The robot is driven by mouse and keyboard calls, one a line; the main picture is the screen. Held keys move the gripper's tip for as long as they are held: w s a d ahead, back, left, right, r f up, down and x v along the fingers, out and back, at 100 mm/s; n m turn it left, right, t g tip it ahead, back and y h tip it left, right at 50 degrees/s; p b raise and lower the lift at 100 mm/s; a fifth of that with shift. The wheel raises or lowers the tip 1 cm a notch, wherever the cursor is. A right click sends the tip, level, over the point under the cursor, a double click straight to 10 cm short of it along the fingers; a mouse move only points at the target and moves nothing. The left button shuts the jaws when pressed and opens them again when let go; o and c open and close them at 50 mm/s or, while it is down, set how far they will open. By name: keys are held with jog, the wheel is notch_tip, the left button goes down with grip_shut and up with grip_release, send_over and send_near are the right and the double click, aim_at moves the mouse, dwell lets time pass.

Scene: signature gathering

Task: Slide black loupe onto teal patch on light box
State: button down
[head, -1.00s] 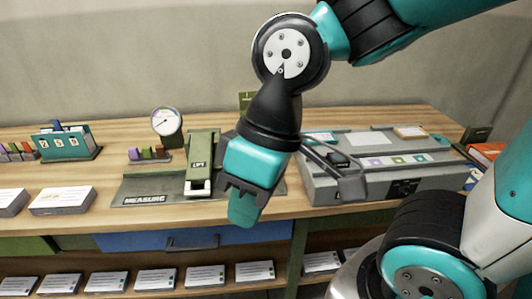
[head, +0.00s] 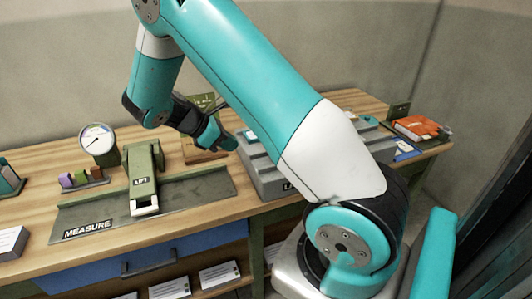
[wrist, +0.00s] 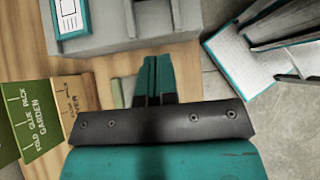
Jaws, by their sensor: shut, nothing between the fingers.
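The grey light box (head: 268,182) stands on the bench, mostly behind my own arm in the head view. In the wrist view a grey body that looks like the light box (wrist: 108,42) lies ahead of the fingertips, with a teal-edged card (wrist: 70,15) on it. The black loupe and the teal patch are not visible in either current view. My gripper (head: 228,141) is at the light box's left back side in the head view. In the wrist view my gripper (wrist: 154,72) has its teal fingers together, empty. I cannot tell whether they touch the box.
A green sign board (head: 203,108) stands behind my gripper; its lettering shows in the wrist view. Orange books (head: 420,128) lie at the bench's right end.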

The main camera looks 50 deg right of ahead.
aim_at(266, 154)
jog(key=x, duration=0.3)
jog(key=d+r+p+x, duration=0.1)
jog(key=x, duration=0.3)
jog(key=s+x, duration=0.1)
jog(key=x, duration=0.3)
jog(key=shift+d+r+p, duration=0.25)
jog(key=shift+p, duration=0.15)
jog(key=shift+s+d+f, duration=0.1)
jog(key=shift+s+d, duration=0.1)
jog(key=shift+d, duration=0.2)
